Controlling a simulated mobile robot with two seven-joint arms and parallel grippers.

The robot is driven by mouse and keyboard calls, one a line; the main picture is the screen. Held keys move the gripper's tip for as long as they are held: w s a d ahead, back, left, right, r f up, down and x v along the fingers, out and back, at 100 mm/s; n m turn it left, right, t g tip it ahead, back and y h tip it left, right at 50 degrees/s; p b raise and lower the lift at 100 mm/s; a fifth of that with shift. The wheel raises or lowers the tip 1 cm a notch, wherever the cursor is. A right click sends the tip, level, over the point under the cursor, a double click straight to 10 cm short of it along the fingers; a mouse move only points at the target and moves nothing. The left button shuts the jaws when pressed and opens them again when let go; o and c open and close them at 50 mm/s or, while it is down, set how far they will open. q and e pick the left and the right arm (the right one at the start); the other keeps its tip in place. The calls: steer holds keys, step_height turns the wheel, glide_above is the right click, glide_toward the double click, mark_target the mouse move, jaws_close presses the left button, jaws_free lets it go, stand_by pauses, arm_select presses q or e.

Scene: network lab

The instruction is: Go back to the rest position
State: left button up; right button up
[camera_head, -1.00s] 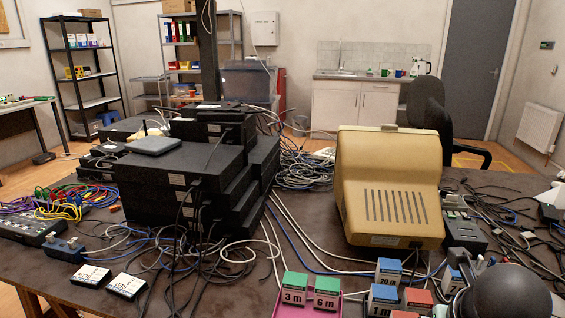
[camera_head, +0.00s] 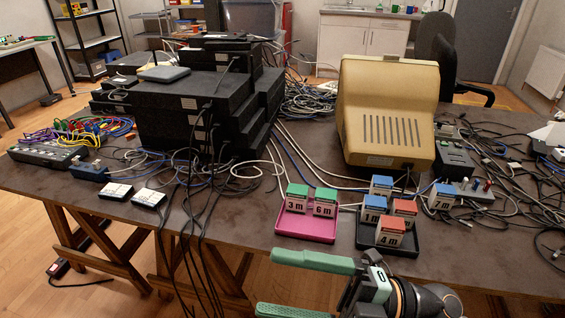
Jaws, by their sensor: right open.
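My right gripper (camera_head: 285,285) is at the bottom of the head view, in front of the table's near edge. Its two green fingers point left and stand wide apart with nothing between them. The black wrist behind it shows at the bottom right. My left gripper is not in the view.
On the table (camera_head: 250,222) are a pink tray (camera_head: 306,234) with green-topped blocks, a black tray (camera_head: 408,246) with blue and red-topped blocks, a beige monitor (camera_head: 388,110), stacked black boxes (camera_head: 175,125) and many cables. Black cables (camera_head: 195,240) hang over the front edge.

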steer(key=w+d+f+m+t+h, duration=0.2)
steer(key=w+d+m+t, duration=0.4)
steer(key=m+t, duration=0.65)
steer(key=w+d+f+m+t+h, duration=0.4)
steer(key=w+f+m+h, duration=0.1)
steer(key=f+m+h, duration=0.55)
steer(key=s+d+f+m+g+h, duration=0.25)
steer(key=s+f+g, duration=0.2)
steer(key=f, duration=0.65)
steer(key=s+d+f+m+g+h, duration=0.1)
steer(key=s+f+m+g+h, duration=0.2)
steer(key=s+f, duration=0.5)
arm_select(q)
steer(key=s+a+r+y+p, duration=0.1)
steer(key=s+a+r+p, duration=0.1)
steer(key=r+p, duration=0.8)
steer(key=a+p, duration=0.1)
steer(key=p, duration=0.2)
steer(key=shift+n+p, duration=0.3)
steer(key=shift+p, duration=0.05)
arm_select(e)
step_height(320, 180, up, 6)
steer(key=s+d+m+g, duration=0.1)
steer(key=d, duration=0.1)
steer(key=shift+d+r, duration=0.25)
steer(key=shift+d, duration=0.1)
